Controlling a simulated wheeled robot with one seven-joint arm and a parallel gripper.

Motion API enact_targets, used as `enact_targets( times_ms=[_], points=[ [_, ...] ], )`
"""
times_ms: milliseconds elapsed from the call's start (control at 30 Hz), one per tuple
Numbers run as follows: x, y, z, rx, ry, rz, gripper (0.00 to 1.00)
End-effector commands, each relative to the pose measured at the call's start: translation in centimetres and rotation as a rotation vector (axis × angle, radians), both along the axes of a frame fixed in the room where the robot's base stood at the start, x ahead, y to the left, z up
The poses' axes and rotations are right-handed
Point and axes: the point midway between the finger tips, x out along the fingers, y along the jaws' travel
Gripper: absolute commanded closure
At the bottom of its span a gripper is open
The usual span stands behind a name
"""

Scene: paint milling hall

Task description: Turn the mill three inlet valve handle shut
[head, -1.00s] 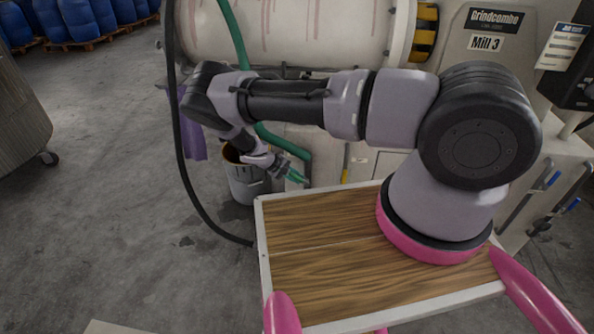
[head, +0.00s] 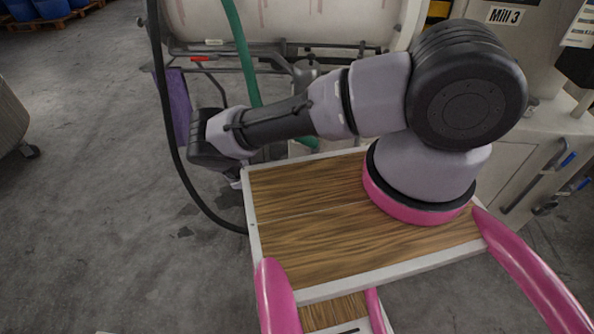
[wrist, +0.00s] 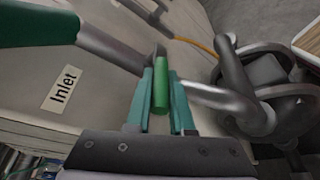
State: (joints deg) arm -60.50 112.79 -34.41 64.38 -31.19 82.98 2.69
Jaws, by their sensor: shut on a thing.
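In the wrist view my gripper (wrist: 161,100) has its teal fingers closed on a green valve handle (wrist: 160,86), one finger on each side of the grip. A white "Inlet" label (wrist: 62,88) is on the pale surface to the left. A metal pipe (wrist: 212,99) runs behind the fingers to the right. The valve body is largely hidden by the gripper. My gripper and the handle are hidden there behind my arm.
A green hose (head: 240,50) hangs in front of the drum; it also shows in the wrist view (wrist: 35,24). Dark pipework (wrist: 265,90) stands to the right. A purple cloth (head: 178,105) hangs left of my arm. The floor to the left is mostly clear.

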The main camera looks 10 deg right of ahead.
Motion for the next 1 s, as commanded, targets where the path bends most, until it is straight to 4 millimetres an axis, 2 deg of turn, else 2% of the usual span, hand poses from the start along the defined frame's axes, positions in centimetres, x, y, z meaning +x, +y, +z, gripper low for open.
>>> enact_targets(
  times_ms=[500,533,600,900,1000],
  points=[
    [-0.10,-0.45,-0.16,-0.020,0.008,-0.002,1.00],
    [-0.10,-0.45,-0.16,-0.020,0.008,-0.002,0.72],
    [-0.09,-0.44,-0.15,-0.020,0.008,-0.002,0.49],
    [-0.01,-0.31,-0.10,-0.019,0.007,-0.001,0.49],
    [-0.01,0.29,0.00,-0.019,0.006,0.000,0.49]
  ],
)
